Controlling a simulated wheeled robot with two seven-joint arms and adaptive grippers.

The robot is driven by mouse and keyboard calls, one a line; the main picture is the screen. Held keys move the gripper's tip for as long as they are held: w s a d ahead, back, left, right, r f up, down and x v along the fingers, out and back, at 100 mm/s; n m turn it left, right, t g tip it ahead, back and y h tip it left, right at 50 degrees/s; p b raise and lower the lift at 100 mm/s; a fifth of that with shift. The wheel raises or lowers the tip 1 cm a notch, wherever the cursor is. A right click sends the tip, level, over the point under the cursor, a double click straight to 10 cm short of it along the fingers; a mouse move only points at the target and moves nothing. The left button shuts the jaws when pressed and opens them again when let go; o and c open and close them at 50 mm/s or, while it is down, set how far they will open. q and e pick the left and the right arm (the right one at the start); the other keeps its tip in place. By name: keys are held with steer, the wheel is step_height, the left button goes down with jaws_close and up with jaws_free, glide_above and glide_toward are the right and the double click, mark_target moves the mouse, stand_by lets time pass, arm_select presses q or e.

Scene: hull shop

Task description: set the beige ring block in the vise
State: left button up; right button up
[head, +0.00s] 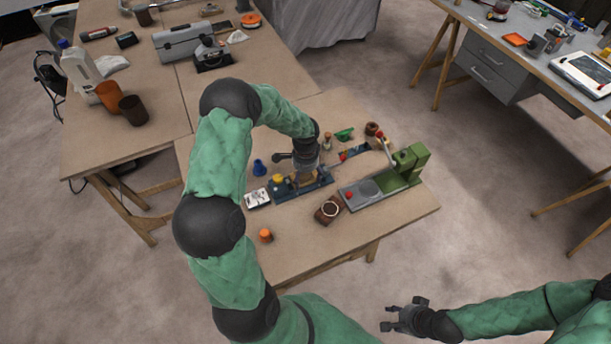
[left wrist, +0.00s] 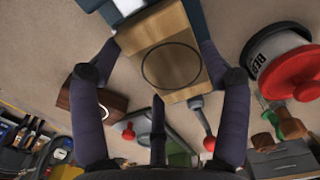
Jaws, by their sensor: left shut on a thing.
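The beige ring block (left wrist: 165,50) shows in the left wrist view as a pale wooden block with a dark ring outline on its face. My left gripper (left wrist: 158,62) is shut on it, one finger on each side. In the head view the left gripper (head: 305,172) points down over the blue vise (head: 287,190), and the block is mostly hidden by it. Parts of the vise (left wrist: 195,18) show beside the block's far end in the wrist view; I cannot tell whether the block is seated. My right gripper (head: 403,315) is empty and open, away from the table at the lower right.
A green press (head: 405,165) on a grey base stands right of the vise. A dark brown block with a pale ring (head: 329,209) lies in front. A white card (head: 257,198), a blue funnel (head: 259,168) and an orange-topped piece (head: 265,235) are to the left. The table's front is mostly clear.

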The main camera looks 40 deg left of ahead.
mark_target(306, 178)
arm_select(q)
steer(key=shift+f+b, duration=0.45)
steer(key=shift+f, duration=0.15)
stand_by(0.4)
steer(key=o, duration=0.9)
step_height(306, 178, up, 11)
steer(key=p, duration=0.7)
steer(key=shift+p, duration=0.35)
stand_by(0.4)
